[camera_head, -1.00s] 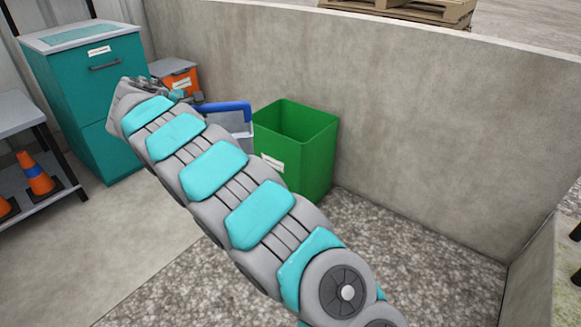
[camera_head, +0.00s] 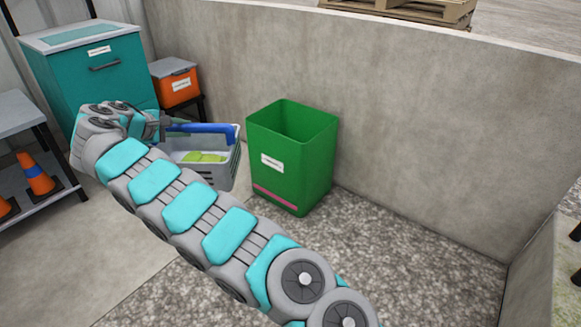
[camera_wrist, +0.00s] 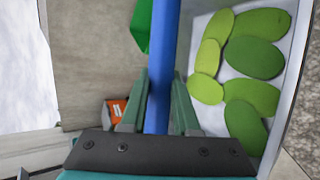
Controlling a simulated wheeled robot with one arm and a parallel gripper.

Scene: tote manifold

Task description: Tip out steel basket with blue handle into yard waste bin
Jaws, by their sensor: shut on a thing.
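The steel basket (camera_head: 225,172) hangs from its blue handle (camera_head: 205,128), just left of the green yard waste bin (camera_head: 290,165). My gripper (camera_wrist: 158,100) is shut on the blue handle, which runs between its fingers in the wrist view. Several flat green leaf-like pieces (camera_wrist: 255,57) lie in the basket; they also show in the head view (camera_head: 203,157). The basket looks roughly level and apart from the bin. The bin stands upright with an open top and a white label. A corner of the bin shows in the wrist view (camera_wrist: 141,27).
A teal cabinet (camera_head: 85,75) and an orange lidded box (camera_head: 178,88) stand behind at left. A concrete wall (camera_head: 400,130) runs behind the bin. A grey shelf (camera_head: 22,115) with traffic cones (camera_head: 36,175) is at far left. Gravel floor in front is clear.

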